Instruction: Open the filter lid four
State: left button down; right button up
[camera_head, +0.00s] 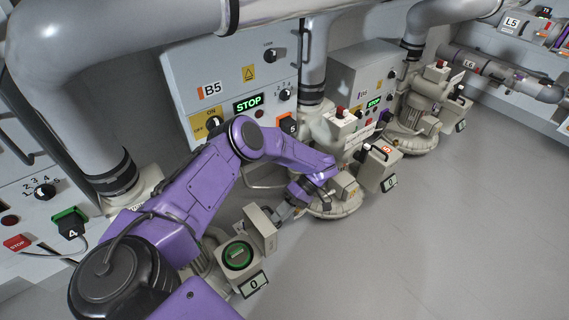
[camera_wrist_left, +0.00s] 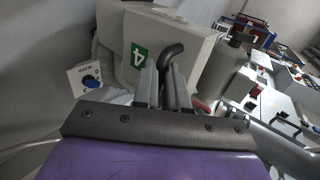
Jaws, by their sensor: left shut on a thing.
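The filter lid four (camera_head: 262,228) is a pale grey panel standing raised beside its filter box. The box's open face shows a round green-rimmed filter (camera_head: 238,254). In the left wrist view the lid (camera_wrist_left: 195,45) carries a green label with a white 4. Its dark hooked handle (camera_wrist_left: 171,55) rises between the fingers of my left gripper (camera_wrist_left: 166,88). My left gripper (camera_head: 287,209) is at the lid's right side in the head view, shut on the handle. The fingertips are partly hidden there. My right gripper is not in view.
Filter box five (camera_head: 379,168) stands farther right, beside a round pale machine base (camera_head: 335,207). Panel B5 (camera_head: 225,85) with a lit STOP sign is behind my arm. A large pipe (camera_head: 70,90) rises at left. The grey floor (camera_head: 440,240) at right is clear.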

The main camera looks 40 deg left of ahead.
pick_arm(q)
jog(key=shift+d+f, duration=0.1)
jog(key=shift+f, duration=0.55)
jog(key=shift+w, duration=0.1)
jog(key=c, duration=1.2)
grip_release()
jog(key=shift+o, duration=0.2)
jog(key=shift+w+r, duration=0.1)
jog(key=b+v, duration=0.1)
jog(key=v, duration=0.6)
jog(key=shift+w, duration=0.2)
jog(key=shift+r, duration=0.15)
